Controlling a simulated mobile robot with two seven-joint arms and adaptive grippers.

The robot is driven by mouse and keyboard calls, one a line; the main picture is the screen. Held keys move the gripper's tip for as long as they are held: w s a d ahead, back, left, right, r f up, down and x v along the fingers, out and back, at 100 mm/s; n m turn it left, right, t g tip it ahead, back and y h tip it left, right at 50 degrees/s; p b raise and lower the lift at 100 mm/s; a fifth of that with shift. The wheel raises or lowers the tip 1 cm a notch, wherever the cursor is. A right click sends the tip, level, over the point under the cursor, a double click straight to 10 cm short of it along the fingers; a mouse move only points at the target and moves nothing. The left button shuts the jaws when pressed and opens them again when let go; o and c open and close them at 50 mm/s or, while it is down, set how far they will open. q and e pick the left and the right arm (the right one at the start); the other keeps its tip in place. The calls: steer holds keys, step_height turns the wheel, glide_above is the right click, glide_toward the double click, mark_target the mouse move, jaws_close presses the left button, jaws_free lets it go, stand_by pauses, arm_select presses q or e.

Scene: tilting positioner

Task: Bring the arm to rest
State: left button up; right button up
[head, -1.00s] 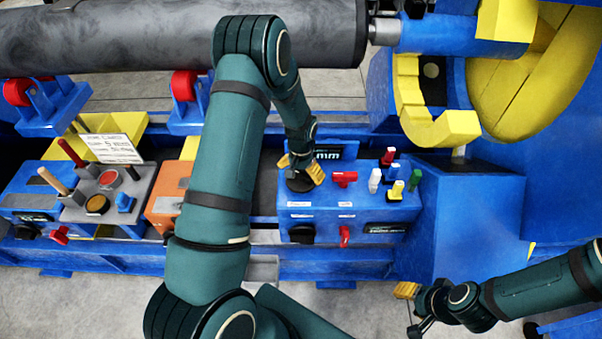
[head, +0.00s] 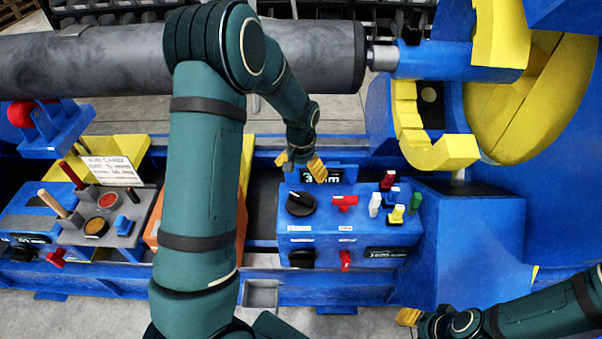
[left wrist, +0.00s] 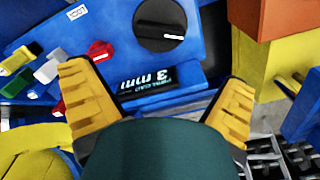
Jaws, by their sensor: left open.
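My left gripper (head: 302,168) is open and empty at the back edge of the blue control box (head: 340,265), just behind the black rotary knob (head: 300,203). It touches nothing that I can make out. In the left wrist view, its two yellow-padded fingers (left wrist: 160,108) are spread wide, with the "3 mm" display (left wrist: 150,88) between them and the knob (left wrist: 160,25) beyond. My left upper arm crosses the head view and hides part of the orange box. My right gripper (head: 408,318) shows partly at the bottom right, away from the box; its opening is unclear.
The control box carries a red handle (head: 343,202) and several coloured switches (head: 397,208). A long grey cylinder (head: 110,62) lies behind, with a blue and yellow positioner (head: 530,90) at right. A grey tray (head: 105,222) with tools and a job card (head: 112,170) stands at left.

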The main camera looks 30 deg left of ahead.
stand_by(0.3)
arm_select(q)
steer(key=s+d+f+h, duration=0.1)
steer(key=s+d+f, duration=0.3)
steer(key=s+d, duration=0.2)
steer(key=s+d+f+t+h, duration=0.1)
steer(key=s+d+f, duration=0.3)
steer(key=s+d, duration=0.2)
steer(key=s+d+f+n+h, duration=0.1)
steer(key=s+d+f, duration=0.3)
steer(key=d, duration=0.6)
steer(key=shift+s+f+t+h, duration=0.3)
steer(key=shift+s+h, duration=0.2)
steer(key=shift+s, duration=0.4)
